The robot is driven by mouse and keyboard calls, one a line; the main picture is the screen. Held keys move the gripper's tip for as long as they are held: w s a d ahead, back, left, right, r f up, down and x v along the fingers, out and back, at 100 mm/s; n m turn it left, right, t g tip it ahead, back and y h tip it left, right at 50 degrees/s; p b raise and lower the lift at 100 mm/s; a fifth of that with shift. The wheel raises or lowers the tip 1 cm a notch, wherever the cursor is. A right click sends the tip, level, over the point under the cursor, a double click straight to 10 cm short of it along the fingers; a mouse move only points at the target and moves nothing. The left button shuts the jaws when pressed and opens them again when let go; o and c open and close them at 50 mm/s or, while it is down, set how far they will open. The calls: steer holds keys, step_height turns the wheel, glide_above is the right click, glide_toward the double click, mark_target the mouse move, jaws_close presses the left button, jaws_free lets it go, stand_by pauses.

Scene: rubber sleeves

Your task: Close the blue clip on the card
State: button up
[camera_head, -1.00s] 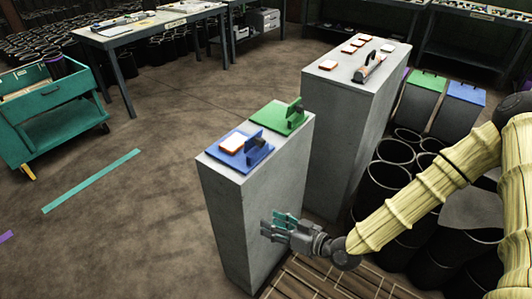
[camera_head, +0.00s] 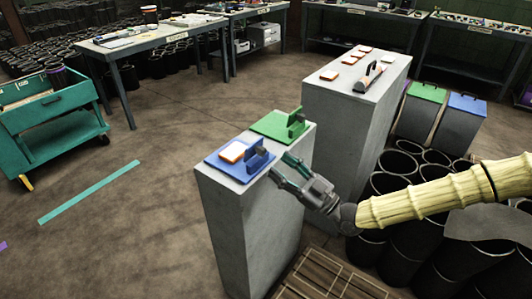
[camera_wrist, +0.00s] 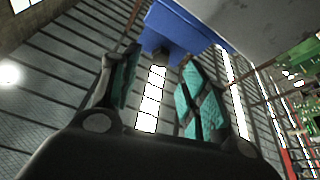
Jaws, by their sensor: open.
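The blue clip (camera_head: 258,160) is a blue board with an upright blue flap at its right side, on top of the near grey pedestal. A white card with an orange edge (camera_head: 233,152) lies on the board, left of the flap. My gripper (camera_head: 287,168), with teal finger pads, is open and empty just right of the blue clip, near the pedestal's top edge. In the wrist view the blue clip (camera_wrist: 185,28) shows ahead, beyond and between the open fingers (camera_wrist: 160,85). I cannot tell whether the fingers touch it.
A green clip (camera_head: 283,125) stands right behind the blue one on the same pedestal (camera_head: 240,220). A second grey pedestal (camera_head: 345,110) behind holds several cards and a handled tool (camera_head: 368,75). Black sleeves (camera_head: 400,185) crowd the right side. Open floor lies to the left.

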mark_target(264, 153)
steer(key=shift+p+x, duration=0.55)
steer(key=shift+x, duration=2.6)
jaws_close()
